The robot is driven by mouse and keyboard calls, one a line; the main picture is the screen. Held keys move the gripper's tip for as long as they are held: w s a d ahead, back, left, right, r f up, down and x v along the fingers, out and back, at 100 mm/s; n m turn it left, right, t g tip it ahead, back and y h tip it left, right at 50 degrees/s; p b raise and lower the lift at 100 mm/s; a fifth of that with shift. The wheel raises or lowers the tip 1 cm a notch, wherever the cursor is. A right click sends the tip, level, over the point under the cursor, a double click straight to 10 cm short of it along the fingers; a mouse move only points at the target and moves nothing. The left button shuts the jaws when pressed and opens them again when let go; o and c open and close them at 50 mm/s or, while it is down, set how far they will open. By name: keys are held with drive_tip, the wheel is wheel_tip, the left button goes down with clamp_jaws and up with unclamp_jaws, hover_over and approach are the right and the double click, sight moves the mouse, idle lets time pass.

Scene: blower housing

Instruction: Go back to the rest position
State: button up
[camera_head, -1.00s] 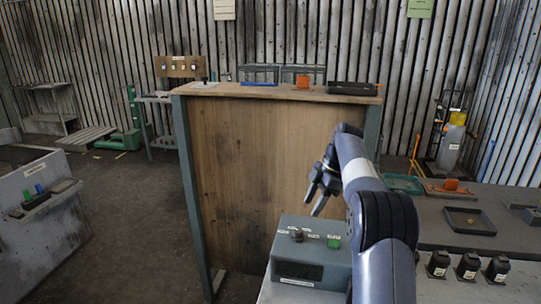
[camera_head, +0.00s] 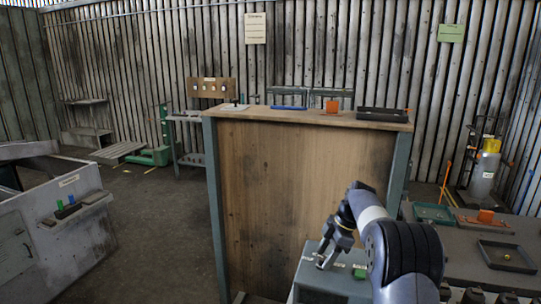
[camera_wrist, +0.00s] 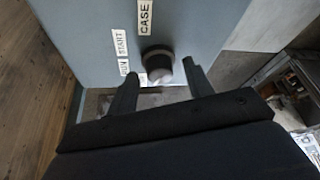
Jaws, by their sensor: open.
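My gripper (camera_head: 322,262) hangs low over the left part of the grey-blue control box (camera_head: 335,287) in the head view. In the wrist view my gripper (camera_wrist: 160,84) is open, its two dark fingers apart. A dark round knob with a light grey face (camera_wrist: 158,63) shows between the fingertips, on the labelled panel (camera_wrist: 90,30). Whether the fingers touch it I cannot tell. Labels beside it read "START" and "CASE". A green button (camera_head: 360,272) is on the box to the right of my gripper. In the head view the knob is hidden.
A dark worktop with another tray (camera_head: 507,256) is at right. A grey cabinet (camera_head: 60,220) stands at left. Floor between is clear.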

drive_tip(key=v, duration=1.1)
drive_tip(key=x, duration=1.1)
drive_tip(key=shift+s+a+f, duration=0.1)
drive_tip(key=shift+f, duration=0.05)
drive_tip(key=shift+m+b, duration=0.35)
drive_tip(key=shift+m, duration=0.05)
drive_tip(key=shift+s+m+t+b, duration=0.1)
drive_tip(key=shift+m+t+b, duration=0.25)
drive_tip(key=shift+m+t, duration=0.4)
drive_tip(key=m+t, duration=0.1)
drive_tip(key=m, duration=0.2)
drive_tip(key=m+h, duration=0.1)
drive_tip(key=m, duration=0.2)
drive_tip(key=shift+s+r+t, duration=0.15)
drive_tip(key=shift+r+t, duration=0.05)
drive_tip(key=shift+t, duration=0.15)
drive_tip(key=m+p, duration=0.1)
drive_tip(key=m, duration=0.1)
drive_tip(key=m+t+h, duration=0.1)
drive_tip(key=m, duration=0.2)
drive_tip(key=shift+a+h+p, duration=0.15)
drive_tip(key=shift+h+p, duration=0.15)
drive_tip(key=shift+p, duration=0.1)
drive_tip(key=shift+s+a+m+t+h+p, duration=0.15)
drive_tip(key=shift+m+h+p, duration=0.35)
drive_tip(key=shift+m, duration=0.6)
drive_tip(key=shift+w+d+m+t+h+p, duration=0.15)
drive_tip(key=shift+m+h+p, duration=0.15)
drive_tip(key=shift+m+p, duration=0.55)
